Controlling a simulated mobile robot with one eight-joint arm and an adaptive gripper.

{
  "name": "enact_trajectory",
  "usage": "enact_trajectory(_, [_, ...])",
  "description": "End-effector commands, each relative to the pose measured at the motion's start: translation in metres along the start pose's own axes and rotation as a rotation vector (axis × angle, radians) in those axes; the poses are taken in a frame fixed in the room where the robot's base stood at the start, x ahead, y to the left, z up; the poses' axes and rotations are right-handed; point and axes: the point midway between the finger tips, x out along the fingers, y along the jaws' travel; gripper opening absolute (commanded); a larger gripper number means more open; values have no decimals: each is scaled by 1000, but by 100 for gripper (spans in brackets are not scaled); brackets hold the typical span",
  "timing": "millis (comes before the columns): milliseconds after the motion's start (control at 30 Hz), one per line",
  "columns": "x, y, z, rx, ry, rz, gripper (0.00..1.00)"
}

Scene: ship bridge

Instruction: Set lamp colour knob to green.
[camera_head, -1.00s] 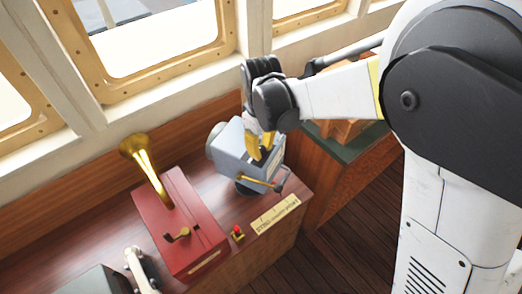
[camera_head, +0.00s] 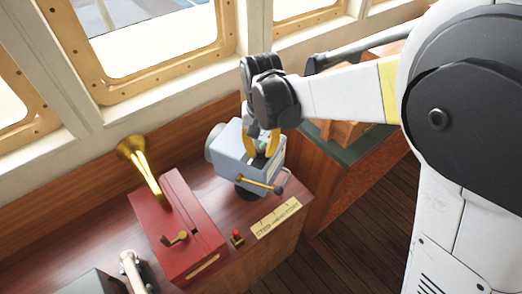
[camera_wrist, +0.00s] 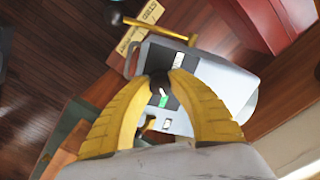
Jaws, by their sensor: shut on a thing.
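The signal lamp is a grey box (camera_head: 236,150) on the wooden console, with a brass lever (camera_head: 257,181) on its near side. In the wrist view its pale top (camera_wrist: 212,75) carries a small dark knob (camera_wrist: 158,84) with a white pointer line. A green mark (camera_wrist: 163,101) shows close beside the knob, and a white patch (camera_wrist: 178,60) lies on the other side. My gripper (camera_head: 262,142) is over the lamp top. In the wrist view its yellow fingers (camera_wrist: 165,76) close around the knob from both sides and partly hide it.
A red box (camera_head: 177,225) with a brass horn (camera_head: 145,165) stands left of the lamp. A small red-topped switch (camera_head: 237,237) and a lettered plate (camera_head: 276,218) lie in front. Windows rise behind; wooden floor is clear at right.

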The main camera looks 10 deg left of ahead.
Motion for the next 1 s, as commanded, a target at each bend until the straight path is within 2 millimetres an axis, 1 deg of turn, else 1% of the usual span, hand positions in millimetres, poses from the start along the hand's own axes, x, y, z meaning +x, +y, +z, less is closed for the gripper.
enact_trajectory(200, [0,0,0,115,0,0,0])
enact_trajectory(400, [0,0,0,175,0,0,0])
enact_trajectory(933, [0,0,0,197,0,0,0])
enact_trajectory(967, [0,0,0,197,0,0,29])
enact_trajectory(1000, [0,0,0,196,0,0,41])
